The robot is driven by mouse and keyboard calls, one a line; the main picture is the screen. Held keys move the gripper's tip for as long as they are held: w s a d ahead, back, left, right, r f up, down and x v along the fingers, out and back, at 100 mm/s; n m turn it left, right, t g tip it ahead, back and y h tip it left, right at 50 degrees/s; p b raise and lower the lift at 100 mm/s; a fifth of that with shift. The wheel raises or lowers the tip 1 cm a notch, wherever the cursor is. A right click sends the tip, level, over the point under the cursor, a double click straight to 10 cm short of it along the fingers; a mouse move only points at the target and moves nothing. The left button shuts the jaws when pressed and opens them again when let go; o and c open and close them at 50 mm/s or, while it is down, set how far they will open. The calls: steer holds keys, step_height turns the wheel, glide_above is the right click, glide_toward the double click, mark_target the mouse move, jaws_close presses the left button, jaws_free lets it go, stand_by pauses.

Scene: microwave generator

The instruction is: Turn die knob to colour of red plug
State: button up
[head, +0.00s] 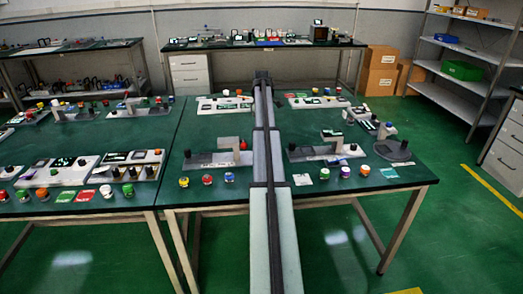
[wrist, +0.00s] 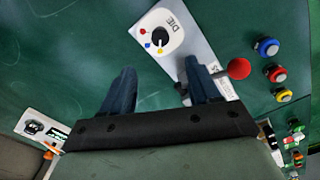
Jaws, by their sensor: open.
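The die knob (wrist: 158,40) is a black dial with a white mark on a white rounded plate labelled "DIE". Small red, blue and yellow dots sit around it; which one the mark faces is too small to tell. My gripper (wrist: 160,86) is open and empty, its dark fingers spread below the knob in the wrist view and apart from it. A red-topped round piece (wrist: 275,73) stands on the green table between a blue one and a yellow one. A red ball (wrist: 239,68) on a lever sits near the right finger. The arm crosses the middle of the head view.
The blue-topped piece (wrist: 268,47) and yellow-topped piece (wrist: 283,95) stand to the right of the panel. Bare green tabletop (wrist: 70,60) lies left of the knob.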

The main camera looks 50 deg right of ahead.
step_height(320, 180, down, 13)
steer(key=shift+f, duration=0.1)
stand_by(0.4)
steer(key=c, duration=1)
